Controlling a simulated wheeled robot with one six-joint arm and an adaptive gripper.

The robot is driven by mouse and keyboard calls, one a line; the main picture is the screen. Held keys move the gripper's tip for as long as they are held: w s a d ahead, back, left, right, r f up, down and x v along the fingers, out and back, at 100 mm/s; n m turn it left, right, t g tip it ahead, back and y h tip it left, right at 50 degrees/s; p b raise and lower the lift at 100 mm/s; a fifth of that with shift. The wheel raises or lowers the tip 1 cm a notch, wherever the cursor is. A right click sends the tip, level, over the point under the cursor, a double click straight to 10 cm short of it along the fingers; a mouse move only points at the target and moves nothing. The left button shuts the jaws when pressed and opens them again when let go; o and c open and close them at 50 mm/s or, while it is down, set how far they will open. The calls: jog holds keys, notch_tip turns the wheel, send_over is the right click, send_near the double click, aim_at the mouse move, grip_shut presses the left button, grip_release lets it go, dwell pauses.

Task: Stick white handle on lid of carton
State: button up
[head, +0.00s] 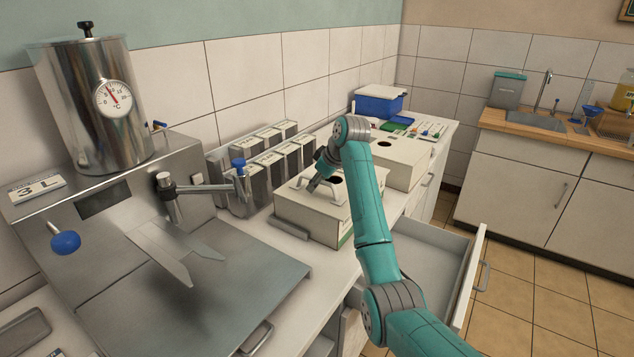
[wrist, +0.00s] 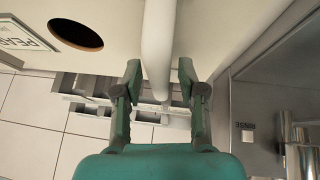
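The carton (head: 305,217) is a cream box on the counter, with a dark round hole in its lid; the hole (wrist: 75,35) also shows in the wrist view beside a printed label. The white handle (head: 339,191) is at the carton's lid in the head view; whether it is seated flat there I cannot tell. My gripper (head: 317,183) is over the carton. In the wrist view the white handle (wrist: 158,45) runs between my fingertips (wrist: 160,72), which stand open on either side of it with narrow gaps. My arm hides part of the carton's right side.
Grey containers (head: 270,160) stand behind the carton. A second cream carton (head: 405,158) is to its right. A steel machine with a pot (head: 70,125) and plate (head: 190,305) is on the left. An open drawer (head: 430,265) juts out below the counter.

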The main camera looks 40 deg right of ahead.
jog(key=shift+r, duration=0.1)
jog(key=v, duration=1.1)
jog(key=shift+s+r, duration=0.25)
jog(key=shift+r, duration=0.1)
